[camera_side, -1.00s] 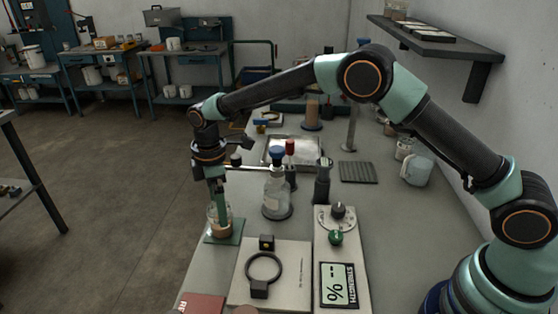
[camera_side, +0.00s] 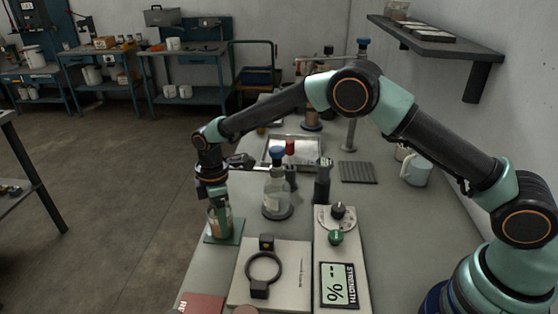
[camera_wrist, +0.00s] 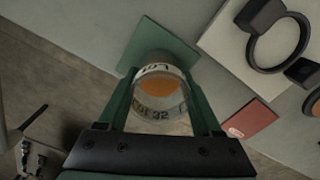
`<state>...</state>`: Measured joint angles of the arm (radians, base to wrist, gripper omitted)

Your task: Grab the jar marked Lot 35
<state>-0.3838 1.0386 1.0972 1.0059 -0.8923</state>
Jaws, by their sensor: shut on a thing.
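A clear glass jar (camera_side: 226,222) with orange-brown contents stands on a green square mat (camera_side: 237,238) at the bench's left edge. In the wrist view the jar (camera_wrist: 160,88) has a pale label band. I read "LO" on its far side and "32" on its near side, not 35. My gripper (camera_wrist: 160,78) is shut on this jar, one green finger on each side. In the side view my gripper (camera_side: 218,214) comes down on it from above. The jar appears still on the mat (camera_wrist: 150,38); I cannot tell if it is slightly raised.
A blue-capped bottle (camera_side: 276,195) stands right of the jar. A white plate with a black ring (camera_side: 264,267) and a strength meter (camera_side: 338,286) lie nearer the camera. A red booklet (camera_side: 202,304) is at the front. Open floor lies left of the bench.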

